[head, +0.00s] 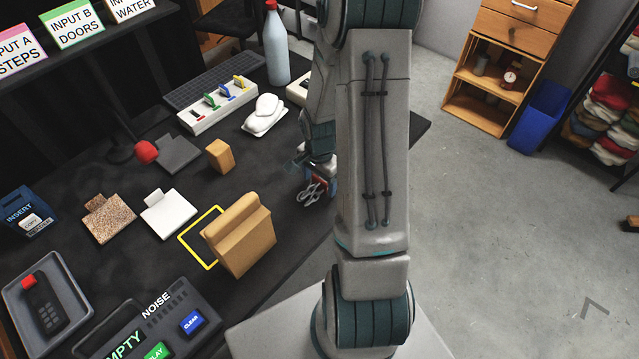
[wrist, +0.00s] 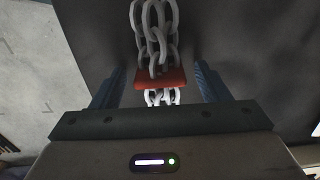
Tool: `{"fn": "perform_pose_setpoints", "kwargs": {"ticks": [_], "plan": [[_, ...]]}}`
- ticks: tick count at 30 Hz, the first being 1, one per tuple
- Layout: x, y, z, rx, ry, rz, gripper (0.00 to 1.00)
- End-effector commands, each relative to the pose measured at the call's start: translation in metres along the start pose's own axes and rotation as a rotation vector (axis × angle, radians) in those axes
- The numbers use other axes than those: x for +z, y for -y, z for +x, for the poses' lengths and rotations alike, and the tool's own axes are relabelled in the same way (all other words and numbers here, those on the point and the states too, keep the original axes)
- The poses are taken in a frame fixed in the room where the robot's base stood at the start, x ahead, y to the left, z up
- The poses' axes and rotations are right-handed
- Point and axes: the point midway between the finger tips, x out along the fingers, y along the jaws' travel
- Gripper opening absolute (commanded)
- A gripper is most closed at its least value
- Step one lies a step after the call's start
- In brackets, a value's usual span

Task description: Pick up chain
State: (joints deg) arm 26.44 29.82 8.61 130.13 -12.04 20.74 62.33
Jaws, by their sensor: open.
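A grey metal chain (wrist: 154,28) with a red block-like part (wrist: 160,78) shows in the wrist view, lying on the dark tabletop. The red part and some links sit between the two blue fingers of my gripper (wrist: 158,88), with gaps on both sides. My gripper is open around it. In the head view the chain (head: 311,192) is a small tangle of links near the table's right edge, and my gripper (head: 318,170) is just above it, partly hidden by my arm.
On the dark table (head: 110,170) stand a cardboard-coloured block (head: 240,240), a small tan block (head: 219,156), a white mouse-like object (head: 264,113), a switch panel (head: 219,104) and a grey bottle (head: 276,48).

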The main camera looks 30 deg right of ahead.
Motion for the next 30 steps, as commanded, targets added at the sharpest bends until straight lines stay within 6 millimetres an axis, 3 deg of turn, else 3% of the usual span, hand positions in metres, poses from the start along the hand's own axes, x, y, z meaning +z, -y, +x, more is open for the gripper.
{"fn": "perform_pose_setpoints", "kwargs": {"ticks": [2,3,9,22,30], "plan": [[0.000,0.000,0.000,0.000,0.000,0.000,0.69],[0.000,0.000,0.000,0.000,0.000,0.000,0.64],[0.000,0.000,0.000,0.000,0.000,0.000,0.09],[-0.001,0.001,-0.007,-0.002,-0.002,0.001,0.09],[-0.001,0.001,-0.039,-0.004,-0.005,0.001,0.09]]}}
